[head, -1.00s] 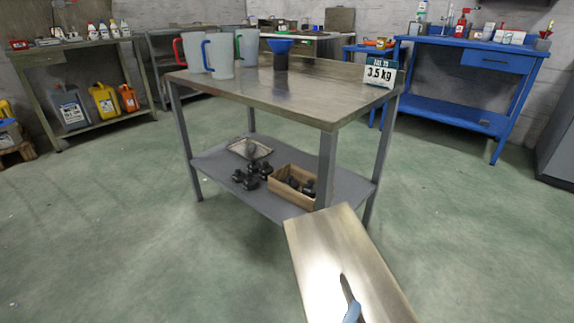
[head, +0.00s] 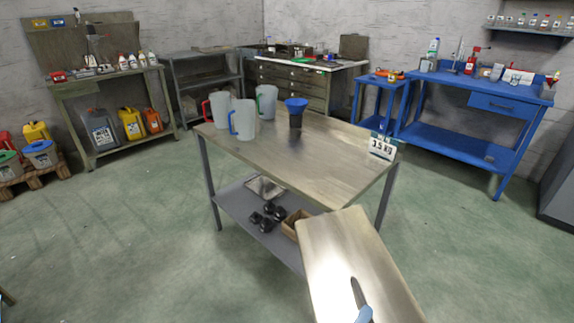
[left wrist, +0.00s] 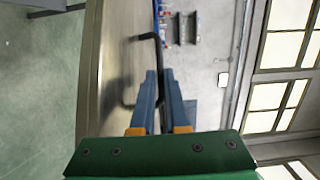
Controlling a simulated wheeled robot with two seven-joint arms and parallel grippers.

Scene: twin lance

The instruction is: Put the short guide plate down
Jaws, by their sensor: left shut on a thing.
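The short guide plate (head: 345,245) is a flat, shiny metal plate at the lower middle of the head view. It hides part of the table's near side and lower shelf. A dark bent handle (head: 357,292) stands on its face. My left gripper (head: 364,314) shows only as a blue tip at the bottom edge. In the left wrist view its blue fingers (left wrist: 158,78) are shut on the dark handle (left wrist: 150,37), and the plate (left wrist: 104,50) rises on their left. My right gripper is not in view.
A metal-topped table (head: 330,165) stands beyond the plate, with jugs (head: 242,120), a blue funnel (head: 296,108) and a 3.5 kg sign (head: 382,147). The lower shelf (head: 237,203) holds black parts (head: 268,215) and a wooden box (head: 292,226). Floor is clear around it.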

